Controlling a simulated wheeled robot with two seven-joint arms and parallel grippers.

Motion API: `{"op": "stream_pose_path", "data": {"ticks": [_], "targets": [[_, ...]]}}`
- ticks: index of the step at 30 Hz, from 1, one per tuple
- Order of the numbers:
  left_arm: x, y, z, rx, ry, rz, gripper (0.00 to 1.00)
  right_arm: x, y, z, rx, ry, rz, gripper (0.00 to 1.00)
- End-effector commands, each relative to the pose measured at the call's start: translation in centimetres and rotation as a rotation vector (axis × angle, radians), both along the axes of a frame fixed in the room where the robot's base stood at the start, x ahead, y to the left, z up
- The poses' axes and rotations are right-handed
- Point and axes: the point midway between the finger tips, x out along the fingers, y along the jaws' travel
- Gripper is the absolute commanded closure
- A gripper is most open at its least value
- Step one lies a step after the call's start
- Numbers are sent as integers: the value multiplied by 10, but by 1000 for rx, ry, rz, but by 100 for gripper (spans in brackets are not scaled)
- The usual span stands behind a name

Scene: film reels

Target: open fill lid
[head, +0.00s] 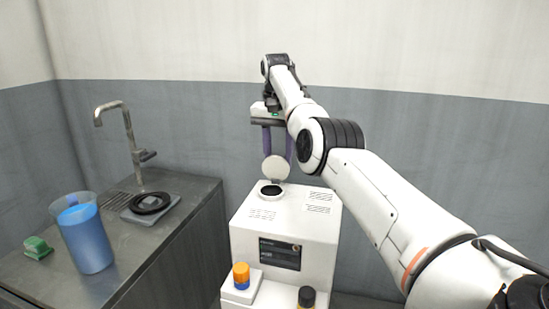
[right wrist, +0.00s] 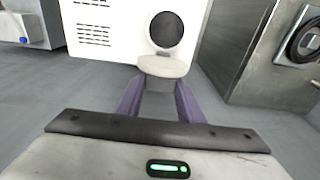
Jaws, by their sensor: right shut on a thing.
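The white machine (head: 290,222) stands in the middle of the head view. Its round fill lid (head: 275,168) is tilted up at the back of the dark round fill opening (head: 270,190), which lies uncovered. My right gripper (head: 278,157) reaches down from above with its purple fingers on either side of the lid and is shut on it. In the right wrist view the pale lid (right wrist: 163,67) sits between the fingertips (right wrist: 160,82), beside the dark opening (right wrist: 166,30). My left gripper is in neither view.
A metal counter (head: 185,198) at left carries a tap (head: 130,135), a jug of blue liquid (head: 85,238), a black ring on a grey plate (head: 150,203) and a green sponge (head: 37,247). An orange-and-blue bottle (head: 241,275) and a black-capped bottle (head: 306,296) stand at the machine's front.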

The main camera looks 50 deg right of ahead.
Motion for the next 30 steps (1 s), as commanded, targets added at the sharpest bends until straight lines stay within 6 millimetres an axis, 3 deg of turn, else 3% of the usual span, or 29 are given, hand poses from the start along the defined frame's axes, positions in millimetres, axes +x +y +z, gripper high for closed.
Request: {"op": "stream_pose_path", "data": {"ticks": [5,6,9,20,30], "targets": [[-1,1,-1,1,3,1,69,1,-1,-1,-4,-3,1,100],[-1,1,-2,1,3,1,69,1,-1,-1,-4,-3,1,63],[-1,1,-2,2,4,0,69,1,-1,0,-3,-3,1,47],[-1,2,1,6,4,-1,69,0,0,6,-2,-2,0,47],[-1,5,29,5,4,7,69,-2,5,72,-2,-2,0,47]]}}
